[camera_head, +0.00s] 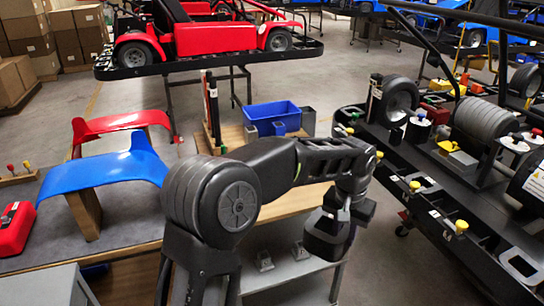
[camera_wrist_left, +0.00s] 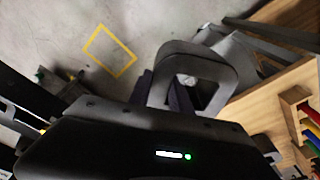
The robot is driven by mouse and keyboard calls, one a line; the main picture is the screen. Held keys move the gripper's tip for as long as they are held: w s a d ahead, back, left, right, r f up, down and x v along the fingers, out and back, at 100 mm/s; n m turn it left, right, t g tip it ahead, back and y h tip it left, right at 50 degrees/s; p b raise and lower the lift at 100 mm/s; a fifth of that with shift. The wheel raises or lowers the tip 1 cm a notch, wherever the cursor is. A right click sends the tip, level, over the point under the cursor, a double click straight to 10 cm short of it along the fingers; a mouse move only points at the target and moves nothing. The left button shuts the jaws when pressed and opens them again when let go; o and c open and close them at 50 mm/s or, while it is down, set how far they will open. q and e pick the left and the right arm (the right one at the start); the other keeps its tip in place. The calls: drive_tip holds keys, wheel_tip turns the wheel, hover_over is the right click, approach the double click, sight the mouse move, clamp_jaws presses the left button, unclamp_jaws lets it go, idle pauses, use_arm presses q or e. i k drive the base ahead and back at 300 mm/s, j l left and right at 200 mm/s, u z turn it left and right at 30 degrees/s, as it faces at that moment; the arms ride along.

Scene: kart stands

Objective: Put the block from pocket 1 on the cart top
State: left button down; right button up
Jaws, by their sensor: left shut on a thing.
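My left gripper (camera_head: 330,238) hangs at the end of its black arm, near the right edge of the low grey cart top (camera_head: 290,277). In the left wrist view my left gripper (camera_wrist_left: 167,92) is shut on a grey block (camera_wrist_left: 222,62) with a square opening. The block is held clear of the floor seen beyond it. Two small grey pieces, one at the front (camera_head: 265,262) and one further right (camera_head: 299,251), rest on the cart top. I cannot tell which place is pocket 1. My right gripper is not seen.
A black kart chassis (camera_head: 400,165) with tyres and rectangular openings stands on the right. A wooden bench (camera_head: 290,203) with a blue bin (camera_head: 272,115) lies behind my arm. Blue (camera_head: 105,172) and red (camera_head: 120,122) panels are on the left. Floor between cart and chassis is clear.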

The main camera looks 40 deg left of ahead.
sight(282, 195)
drive_tip(key=i+j, duration=0.25)
drive_tip(key=i, duration=0.15)
drive_tip(key=i+j, duration=0.25)
drive_tip(key=i, duration=0.1)
